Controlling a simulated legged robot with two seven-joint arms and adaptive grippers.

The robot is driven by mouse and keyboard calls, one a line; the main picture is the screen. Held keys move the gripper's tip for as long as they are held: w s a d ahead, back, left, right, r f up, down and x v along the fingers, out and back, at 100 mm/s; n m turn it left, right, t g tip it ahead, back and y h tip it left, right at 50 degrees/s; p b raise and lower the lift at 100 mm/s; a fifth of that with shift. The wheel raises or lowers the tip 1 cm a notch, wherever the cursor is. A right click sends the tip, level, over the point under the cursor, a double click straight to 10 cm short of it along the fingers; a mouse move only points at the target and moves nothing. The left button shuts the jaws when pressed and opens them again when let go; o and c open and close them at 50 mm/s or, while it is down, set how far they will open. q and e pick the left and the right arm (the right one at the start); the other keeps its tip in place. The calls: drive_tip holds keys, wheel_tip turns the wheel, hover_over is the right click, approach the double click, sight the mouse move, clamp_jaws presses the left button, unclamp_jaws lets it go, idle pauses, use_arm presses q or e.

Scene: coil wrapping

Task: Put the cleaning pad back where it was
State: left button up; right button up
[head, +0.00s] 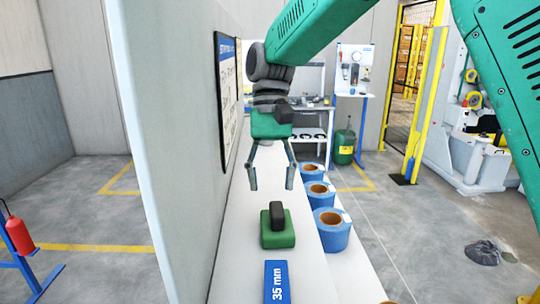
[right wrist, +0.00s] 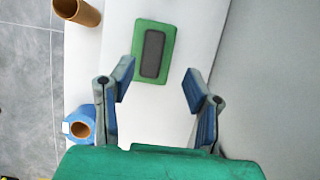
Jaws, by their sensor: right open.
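The cleaning pad (head: 278,232) is a green block with a dark handle on top. In the right wrist view the pad (right wrist: 140,52) lies flat beyond the fingertips. My right gripper (head: 271,188) is open and empty, pointing down above the shelf, a little behind and above the pad. In the wrist view its two fingers (right wrist: 158,82) are spread apart with white shelf between them. My left gripper is not in view.
Several blue coils (head: 332,229) with brown cores stand in a row right of the pad. A grey wall panel (head: 176,130) rises close along the shelf's left. A green drum (head: 344,147) and a yellow-framed machine area lie farther back. A black bag (head: 484,252) lies on the floor.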

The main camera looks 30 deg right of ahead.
drive_tip(key=v, duration=0.6)
idle(0.5)
